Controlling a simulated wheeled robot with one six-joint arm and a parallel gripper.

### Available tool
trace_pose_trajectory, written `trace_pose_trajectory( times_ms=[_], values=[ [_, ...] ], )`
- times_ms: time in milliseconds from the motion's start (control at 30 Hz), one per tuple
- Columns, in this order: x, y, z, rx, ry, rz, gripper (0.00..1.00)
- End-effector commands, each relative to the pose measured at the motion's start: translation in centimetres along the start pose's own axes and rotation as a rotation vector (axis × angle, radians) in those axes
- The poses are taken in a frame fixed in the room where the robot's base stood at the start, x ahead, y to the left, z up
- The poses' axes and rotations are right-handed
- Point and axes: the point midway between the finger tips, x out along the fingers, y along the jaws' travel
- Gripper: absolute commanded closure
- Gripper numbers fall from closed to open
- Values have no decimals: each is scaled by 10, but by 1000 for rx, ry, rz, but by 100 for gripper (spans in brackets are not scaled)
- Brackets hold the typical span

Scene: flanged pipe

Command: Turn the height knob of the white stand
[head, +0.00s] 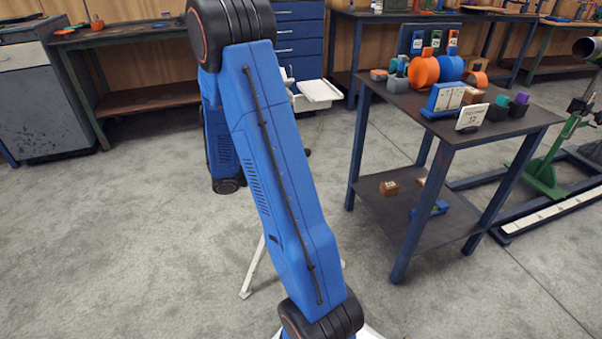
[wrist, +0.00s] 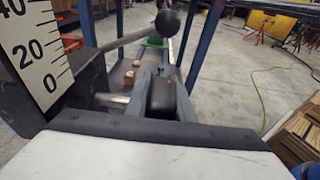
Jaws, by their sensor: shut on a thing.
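The white stand is mostly hidden behind my blue arm in the head view; a white leg (head: 253,268) shows on the floor beside the arm's lower part. In the wrist view, my gripper (wrist: 162,85) has narrow grey fingers on either side of a dark rounded piece (wrist: 160,98), which I take to be the height knob. The fingers appear to be shut on it. A white scale plate (wrist: 32,55) marked 40, 20 and 0 stands at the left. My gripper is hidden in the head view.
A dark-topped table (head: 525,120) with blue legs holds several coloured parts at the right. A green pipe support (head: 545,175) stands beyond it. A black ball (wrist: 168,22) shows at the top of the wrist view. Open concrete floor lies left of my arm.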

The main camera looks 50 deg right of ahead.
Motion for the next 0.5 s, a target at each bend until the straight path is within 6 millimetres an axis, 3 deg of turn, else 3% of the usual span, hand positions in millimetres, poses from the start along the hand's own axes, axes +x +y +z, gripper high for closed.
trace_pose_trajectory(
  times_ms=[233,500],
  values=[
    [1,-1,-6,2,163,-2,100],
    [0,0,-8,0,212,0,100]
  ],
)
